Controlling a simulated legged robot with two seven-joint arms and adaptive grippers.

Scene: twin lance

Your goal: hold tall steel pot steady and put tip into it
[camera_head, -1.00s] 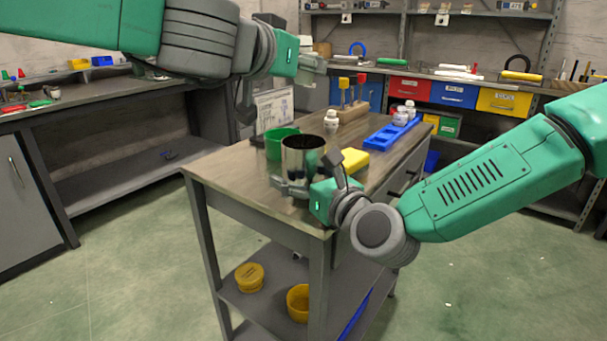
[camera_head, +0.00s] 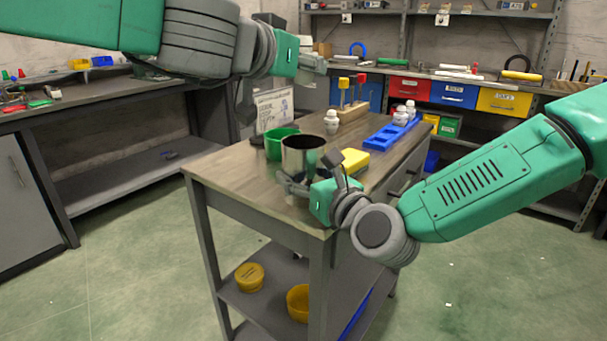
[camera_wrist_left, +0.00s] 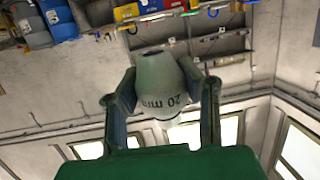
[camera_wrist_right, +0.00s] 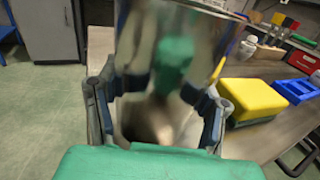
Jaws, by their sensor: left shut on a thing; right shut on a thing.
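The tall steel pot (camera_head: 303,157) stands upright near the front corner of the workbench cart, its open top facing up. My right gripper (camera_head: 296,186) is shut on the pot's lower side; in the right wrist view its fingers lie on both sides of the shiny pot (camera_wrist_right: 165,75). My left gripper (camera_head: 318,64) is raised above and behind the pot in the head view. In the left wrist view its fingers (camera_wrist_left: 162,108) are shut on the tip (camera_wrist_left: 160,85), a grey tapered piece marked "20 mm".
A green container (camera_head: 280,140) stands close behind the pot. A yellow block (camera_head: 355,161), a white bottle (camera_head: 331,122), a blue tray (camera_head: 391,132) and a wooden rack (camera_head: 352,111) share the cart top (camera_head: 232,172). A printed card (camera_head: 273,108) stands behind.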

